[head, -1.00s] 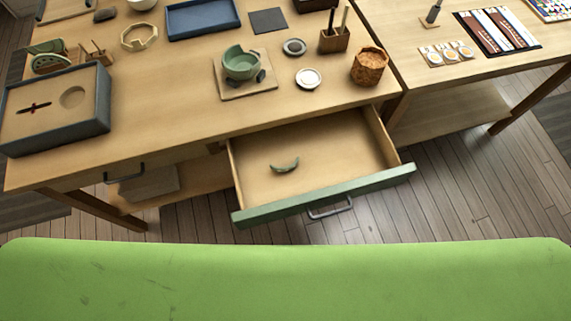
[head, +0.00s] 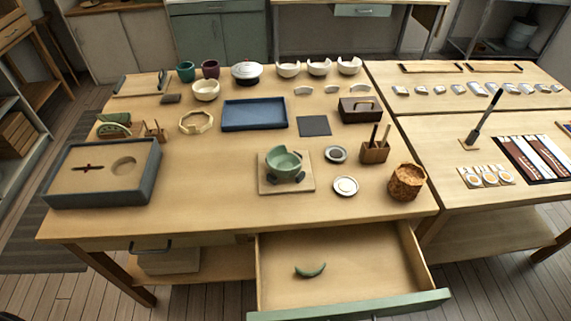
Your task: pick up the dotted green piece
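A small curved green piece (head: 310,271) lies alone on the floor of the open drawer (head: 345,245); whether it is dotted is too small to tell. A green bowl (head: 283,163) with a gap in its rim sits on dark supports on a square wooden board (head: 287,187) on the table. More green pieces (head: 113,127) stand in a rack at the left of the table; dots cannot be made out there either. Neither of my grippers is in view.
A grey-walled sand tray (head: 150,188) stands at the table's left. A blue tray (head: 254,114), small dishes (head: 345,187) and a woven basket (head: 406,182) also stand on the table (head: 210,205). The drawer's green front (head: 350,306) juts out towards me.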

